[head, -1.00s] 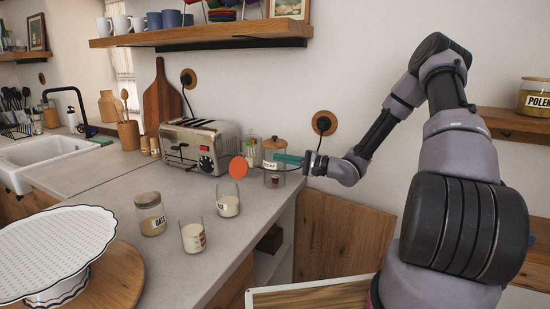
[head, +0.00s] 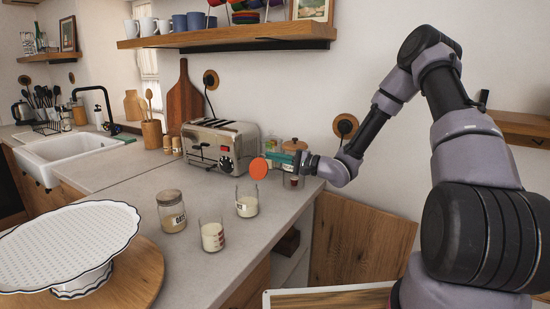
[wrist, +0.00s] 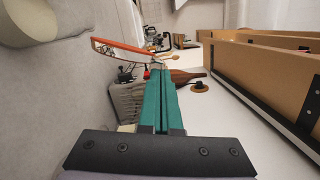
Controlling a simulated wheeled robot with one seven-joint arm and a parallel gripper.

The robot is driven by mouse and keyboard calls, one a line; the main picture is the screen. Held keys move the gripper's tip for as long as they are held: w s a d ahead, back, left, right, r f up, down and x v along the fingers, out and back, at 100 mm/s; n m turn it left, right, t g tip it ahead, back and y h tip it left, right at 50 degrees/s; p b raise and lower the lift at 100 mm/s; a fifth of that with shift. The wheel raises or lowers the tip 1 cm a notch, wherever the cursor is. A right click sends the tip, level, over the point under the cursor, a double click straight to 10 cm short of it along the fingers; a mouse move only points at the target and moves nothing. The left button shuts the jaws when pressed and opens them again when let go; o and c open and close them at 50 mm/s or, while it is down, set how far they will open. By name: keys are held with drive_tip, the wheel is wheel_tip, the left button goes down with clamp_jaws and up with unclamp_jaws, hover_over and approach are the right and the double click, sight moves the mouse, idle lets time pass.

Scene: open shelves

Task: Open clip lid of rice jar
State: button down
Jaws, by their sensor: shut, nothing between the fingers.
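The rice jar (head: 247,205) is a glass jar with pale contents and a partly readable label, standing near the counter's right edge in the head view. A round orange-faced lid (head: 259,168) stands up above its back rim, tilted open. In the wrist view an orange-rimmed lid (wrist: 118,50) with lettering lies just past the fingertips. My gripper (head: 270,157) has teal fingers, shut and empty, just right of the lid and overlapping its edge in the head view; I cannot tell if they touch. The fingers (wrist: 158,72) also show in the wrist view. The clip is too small to make out.
A lidded oats jar (head: 172,214) and a glass (head: 212,237) stand left of the rice jar. A toaster (head: 220,145) is behind. A wooden-lidded jar (head: 295,147) stands behind my gripper. A cake stand (head: 65,245) fills the left front. A shelf (head: 225,37) hangs above.

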drive_tip(key=shift+s+a+r+n+h, duration=0.15)
drive_tip(key=shift+s+a+r+n, duration=0.4)
drive_tip(key=shift+s+n, duration=0.15)
drive_tip(key=shift+s+a+r+n+h, duration=0.15)
drive_tip(key=shift+s+a+r+n, duration=0.35)
drive_tip(key=shift+n, duration=0.3)
